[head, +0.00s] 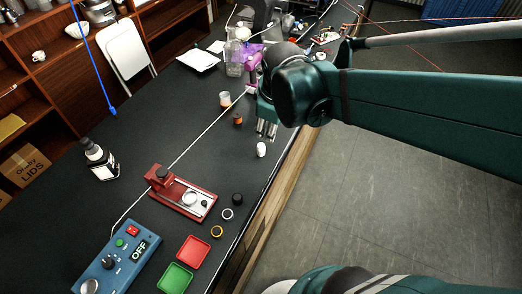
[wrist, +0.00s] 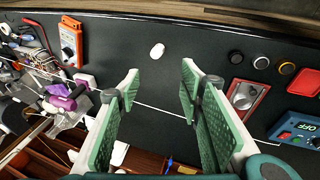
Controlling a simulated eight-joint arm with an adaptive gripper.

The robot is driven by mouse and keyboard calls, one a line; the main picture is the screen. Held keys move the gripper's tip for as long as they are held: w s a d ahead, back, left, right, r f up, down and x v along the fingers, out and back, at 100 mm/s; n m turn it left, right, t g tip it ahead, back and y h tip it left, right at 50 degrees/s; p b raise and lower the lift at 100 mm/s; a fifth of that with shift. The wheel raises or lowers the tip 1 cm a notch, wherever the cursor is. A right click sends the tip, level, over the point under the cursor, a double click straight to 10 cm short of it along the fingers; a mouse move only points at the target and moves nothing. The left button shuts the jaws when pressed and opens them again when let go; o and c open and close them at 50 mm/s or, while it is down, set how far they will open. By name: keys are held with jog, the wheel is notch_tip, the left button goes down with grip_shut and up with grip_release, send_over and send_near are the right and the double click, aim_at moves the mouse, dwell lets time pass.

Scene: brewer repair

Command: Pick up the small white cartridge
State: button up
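The small white cartridge (head: 261,149) stands or lies on the dark bench top near its front edge; I cannot tell which. In the wrist view the white cartridge (wrist: 157,50) shows beyond the fingertips, roughly centred between them. My gripper (head: 267,129) is above the bench, just behind the cartridge in the head view. In the wrist view my gripper (wrist: 160,78) has its green-padded fingers spread wide, with nothing between them. It does not touch the cartridge.
A red fixture (head: 180,195), a black cap (head: 237,198), a white ring (head: 227,214) and an orange ring (head: 216,232) lie nearer. A blue control box (head: 112,262) reads OFF. Red (head: 193,252) and green (head: 175,278) trays sit beside it. An orange meter (wrist: 70,42) shows at left.

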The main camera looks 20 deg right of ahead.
jog(key=w+f+n+g, duration=0.2)
jog(key=w+f+n, duration=0.3)
jog(key=f, duration=0.1)
jog(key=n+g+h, duration=0.1)
jog(key=n, duration=0.4)
send_over(261, 145)
jog(key=s+a, duration=0.1)
notch_tip(261, 145, down, 8)
jog(key=shift+w+a+f+n+g+b, duration=0.15)
jog(key=shift+f+n+g+b, duration=0.15)
jog(key=shift+f+n+b, duration=0.45)
jog(key=shift+f, duration=0.15)
jog(key=shift+w+d+f+m, duration=0.1)
jog(key=shift+f+m, duration=0.05)
jog(key=shift+f, duration=0.5)
jog(key=shift+d+f+m, duration=0.1)
jog(key=shift+f, duration=0.55)
jog(key=shift+w+d+f, duration=0.15)
jog(key=shift+d+f, duration=0.05)
jog(key=shift+f, duration=1.05)
jog(key=shift+w+d+f, duration=0.1)
jog(key=shift+d+f, duration=0.1)
jog(key=shift+f, duration=1.05)
